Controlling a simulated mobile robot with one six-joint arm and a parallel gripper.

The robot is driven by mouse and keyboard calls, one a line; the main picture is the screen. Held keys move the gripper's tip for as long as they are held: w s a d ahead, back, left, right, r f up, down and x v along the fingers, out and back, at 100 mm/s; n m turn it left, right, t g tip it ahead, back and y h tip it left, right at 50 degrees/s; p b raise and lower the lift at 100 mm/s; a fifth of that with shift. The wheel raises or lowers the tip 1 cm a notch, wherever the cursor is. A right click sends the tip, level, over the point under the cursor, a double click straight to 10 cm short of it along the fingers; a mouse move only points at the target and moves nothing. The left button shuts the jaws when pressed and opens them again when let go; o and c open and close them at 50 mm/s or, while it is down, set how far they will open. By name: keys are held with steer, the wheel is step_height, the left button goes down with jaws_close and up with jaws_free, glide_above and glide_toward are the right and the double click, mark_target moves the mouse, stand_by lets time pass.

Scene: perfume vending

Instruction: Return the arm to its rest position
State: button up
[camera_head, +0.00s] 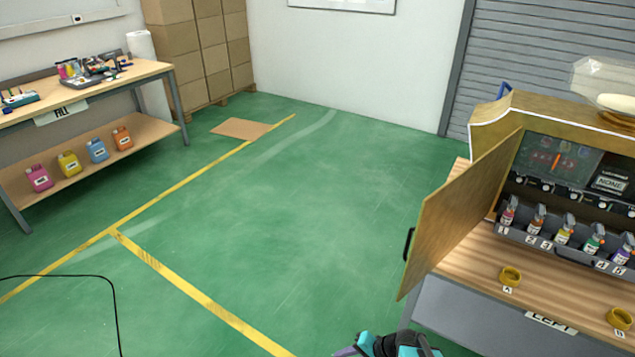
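A teal, black and purple part of my own arm shows at the bottom edge, right of the middle, cut off by the frame. I cannot make out any fingertips, so whether my gripper holds anything does not show. The arm part is low in front of the vending cabinet (492,115), near the left front corner of its wooden counter. The cabinet's wooden door (455,215) stands open toward the left, with a black handle on it.
Several spray bottles stand in a numbered grey rack (545,243) in the cabinet. Yellow rings (511,277) (620,318) sit on the counter. A workbench (150,72) with colored jugs on its lower shelf stands at left, near stacked boxes (180,45).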

steer(key=s+a+f+n+g+h, duration=0.1)
steer(key=s+f+n+g+h, duration=0.35)
steer(key=s, duration=0.85)
steer(key=s+d+f+g+h, duration=0.1)
steer(key=s+d+g+h, duration=0.2)
steer(key=s+d, duration=0.2)
steer(key=d, duration=0.3)
steer(key=shift+s+d+n+g, duration=0.3)
steer(key=shift+d+n+g, duration=0.05)
steer(key=shift+d, duration=0.05)
steer(key=shift+f, duration=0.1)
